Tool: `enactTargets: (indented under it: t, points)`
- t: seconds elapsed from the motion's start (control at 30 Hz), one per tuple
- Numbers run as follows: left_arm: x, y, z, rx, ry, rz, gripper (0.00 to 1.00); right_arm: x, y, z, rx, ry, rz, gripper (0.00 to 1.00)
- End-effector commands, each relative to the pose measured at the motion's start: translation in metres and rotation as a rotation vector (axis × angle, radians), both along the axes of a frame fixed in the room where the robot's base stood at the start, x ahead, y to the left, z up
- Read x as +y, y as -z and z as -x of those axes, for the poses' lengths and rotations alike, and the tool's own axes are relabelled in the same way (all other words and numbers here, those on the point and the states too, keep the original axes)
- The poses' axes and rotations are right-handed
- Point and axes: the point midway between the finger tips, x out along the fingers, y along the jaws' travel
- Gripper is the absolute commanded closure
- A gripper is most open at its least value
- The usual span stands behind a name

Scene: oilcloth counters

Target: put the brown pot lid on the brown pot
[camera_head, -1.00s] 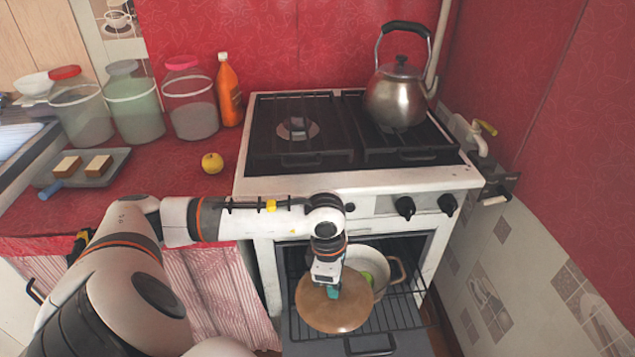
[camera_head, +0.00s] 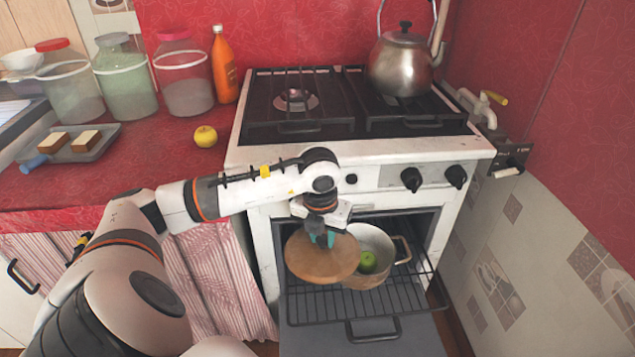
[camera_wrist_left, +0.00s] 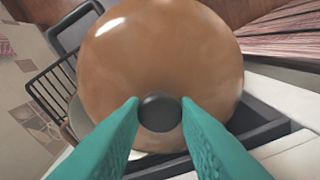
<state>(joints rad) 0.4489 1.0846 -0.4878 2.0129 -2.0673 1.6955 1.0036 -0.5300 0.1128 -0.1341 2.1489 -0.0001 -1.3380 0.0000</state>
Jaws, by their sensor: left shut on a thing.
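The brown pot lid (camera_head: 318,263) is held by its dark knob (camera_wrist_left: 160,111) in my left gripper (camera_head: 319,240), in front of the oven opening. The teal fingers are shut on the knob from both sides, as the left wrist view shows. The brown pot (camera_head: 402,250) stands on the oven rack just right of the lid, with a pale inside and a green apple-like thing (camera_head: 367,262) in it. The lid hides the pot's left part. The lid is beside the pot and overlaps it in view; whether they touch I cannot tell. My right gripper is not in view.
The oven door is down, with the wire rack (camera_head: 400,298) pulled out. A kettle (camera_head: 401,65) stands on the stove (camera_head: 330,150). Jars, an orange bottle (camera_head: 223,70), a yellow apple (camera_head: 205,136) and a tray (camera_head: 90,150) are on the red counter.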

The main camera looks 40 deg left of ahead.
Motion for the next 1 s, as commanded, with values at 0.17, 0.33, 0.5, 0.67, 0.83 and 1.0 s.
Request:
enactTargets:
  t: [0.17,0.33,0.5,0.67,0.83,1.0]
  points:
    - [-0.007,0.008,-0.017,-0.001,0.001,0.002,1.0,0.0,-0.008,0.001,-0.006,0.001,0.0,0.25]
    - [-0.012,0.014,-0.032,-0.002,0.003,0.001,1.0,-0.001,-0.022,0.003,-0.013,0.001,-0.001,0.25]
    - [-0.018,0.02,-0.047,-0.001,0.002,0.003,1.0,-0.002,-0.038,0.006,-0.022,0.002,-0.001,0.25]
    - [-0.023,0.025,-0.061,-0.001,0.004,0.001,1.0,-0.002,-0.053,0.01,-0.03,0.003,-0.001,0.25]
    - [-0.029,0.03,-0.076,-0.001,0.004,0.001,1.0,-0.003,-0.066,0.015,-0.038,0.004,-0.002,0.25]
    - [-0.033,0.031,-0.089,-0.001,0.003,0.0,1.0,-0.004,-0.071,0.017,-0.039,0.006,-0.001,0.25]
